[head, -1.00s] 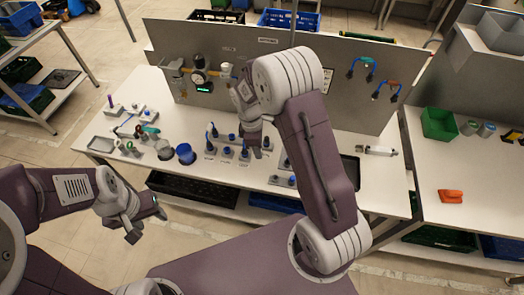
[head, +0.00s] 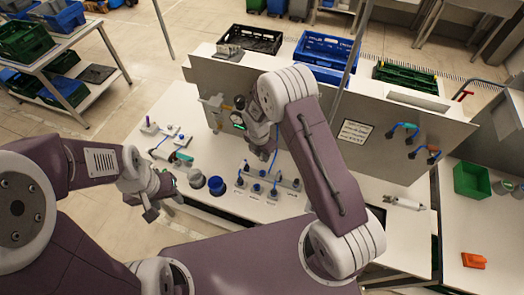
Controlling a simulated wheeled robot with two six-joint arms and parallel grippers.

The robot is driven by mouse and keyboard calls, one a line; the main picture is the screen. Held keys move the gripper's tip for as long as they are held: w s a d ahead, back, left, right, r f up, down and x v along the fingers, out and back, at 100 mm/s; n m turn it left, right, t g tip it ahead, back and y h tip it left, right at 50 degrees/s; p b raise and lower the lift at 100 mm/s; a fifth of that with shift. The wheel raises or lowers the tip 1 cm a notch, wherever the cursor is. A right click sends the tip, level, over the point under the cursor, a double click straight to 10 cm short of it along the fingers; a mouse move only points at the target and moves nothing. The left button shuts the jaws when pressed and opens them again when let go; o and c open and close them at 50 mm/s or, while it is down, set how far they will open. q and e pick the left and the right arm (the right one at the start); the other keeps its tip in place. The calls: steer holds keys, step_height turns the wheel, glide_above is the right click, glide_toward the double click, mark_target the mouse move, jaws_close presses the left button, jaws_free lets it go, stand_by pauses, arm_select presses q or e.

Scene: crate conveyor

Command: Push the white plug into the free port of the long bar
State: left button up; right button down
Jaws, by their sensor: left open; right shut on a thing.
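The long bar (head: 288,183) is a pale grey strip on the white table, right of centre, with dark blue plugs and small blocks in front of it. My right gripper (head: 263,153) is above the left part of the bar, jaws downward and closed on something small. The white plug cannot be made out between the fingers. A blue cable (head: 276,145) hangs beside this gripper towards the bar. The free port is too small to tell. My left gripper (head: 163,203) is open and empty, over the table's front left edge, away from the bar.
A white cylindrical tool (head: 404,202) lies to the right. A green bin (head: 472,180) stands on the right-hand table.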

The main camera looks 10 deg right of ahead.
steer(key=shift+s+f, duration=0.15)
steer(key=shift+s, duration=0.45)
steer(key=f+b, duration=0.1)
steer(key=w+f+b, duration=0.1)
steer(key=f+b, duration=0.2)
steer(key=f, duration=0.1)
steer(key=shift+w+f+b, duration=0.15)
steer(key=shift+w+b, duration=0.2)
steer(key=shift+w, duration=0.05)
step_height(320, 180, down, 2)
steer(key=shift+s+f+b, duration=0.15)
steer(key=shift+b, duration=1)
steer(key=shift+s+f+b, duration=0.3)
steer(key=shift+s+f, duration=0.1)
steer(key=shift+f, duration=0.05)
steer(key=shift+w+f, duration=0.2)
steer(key=shift+w, duration=0.2)
arm_select(q)
step_height(320, 180, down, 8)
steer(key=shift+r, duration=0.2)
arm_select(e)
steer(key=shift+s+r, duration=0.15)
steer(key=shift+s, duration=0.05)
steer(key=shift+w, duration=0.1)
